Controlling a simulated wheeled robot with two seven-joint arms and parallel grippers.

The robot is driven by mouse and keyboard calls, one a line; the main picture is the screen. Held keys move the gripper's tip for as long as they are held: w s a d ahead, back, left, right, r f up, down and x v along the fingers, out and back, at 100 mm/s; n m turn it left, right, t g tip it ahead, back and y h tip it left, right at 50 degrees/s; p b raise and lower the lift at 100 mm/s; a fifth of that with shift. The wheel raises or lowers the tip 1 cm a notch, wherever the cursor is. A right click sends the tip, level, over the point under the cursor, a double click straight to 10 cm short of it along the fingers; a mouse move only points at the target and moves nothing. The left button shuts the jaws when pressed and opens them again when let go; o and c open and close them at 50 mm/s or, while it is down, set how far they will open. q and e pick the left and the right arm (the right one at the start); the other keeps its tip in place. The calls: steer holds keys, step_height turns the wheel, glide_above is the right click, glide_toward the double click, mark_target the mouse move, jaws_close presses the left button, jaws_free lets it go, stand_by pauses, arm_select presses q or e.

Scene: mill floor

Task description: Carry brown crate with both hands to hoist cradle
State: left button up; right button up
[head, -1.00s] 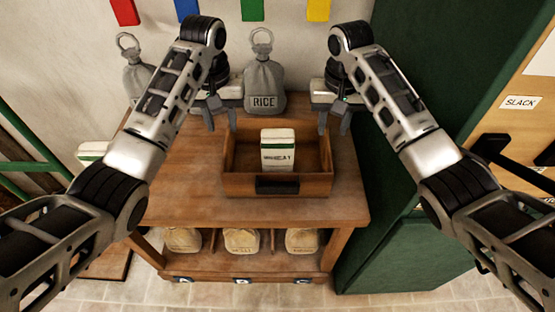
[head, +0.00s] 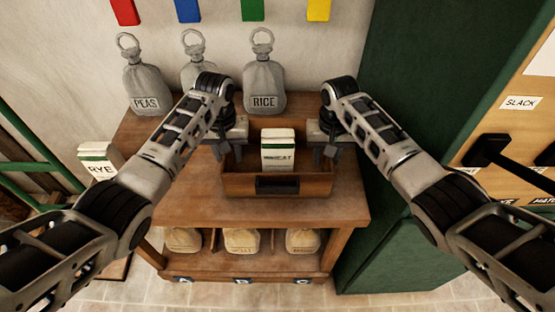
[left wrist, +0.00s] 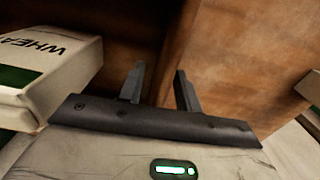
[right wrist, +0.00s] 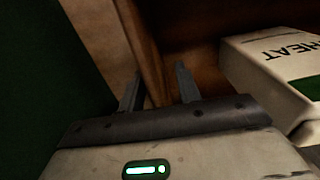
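The brown crate (head: 315,186) sits on the wooden bench, its dark handle slot facing me. A white and green wheat packet (head: 278,150) stands inside it. My left gripper (head: 222,150) is at the crate's left side wall; in the left wrist view its fingers (left wrist: 160,88) are apart, seemingly one each side of the wall. My right gripper (head: 325,152) is at the right side wall; in the right wrist view its fingers (right wrist: 158,90) are apart, with the wall's edge between them. I cannot make out the hoist cradle.
Grey sacks stand behind, labelled peas (head: 147,88) and rice (head: 264,88), with another between. A rye packet (head: 100,162) is at the left. A tall green panel (head: 410,70) rises close on the right. The bench top (head: 230,210) is clear before the crate.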

arm_select(q)
jaws_close()
arm_select(e)
jaws_close()
arm_select(q)
steer(key=shift+w+r, duration=0.1)
arm_select(e)
steer(key=shift+r, duration=0.1)
stand_by(0.8)
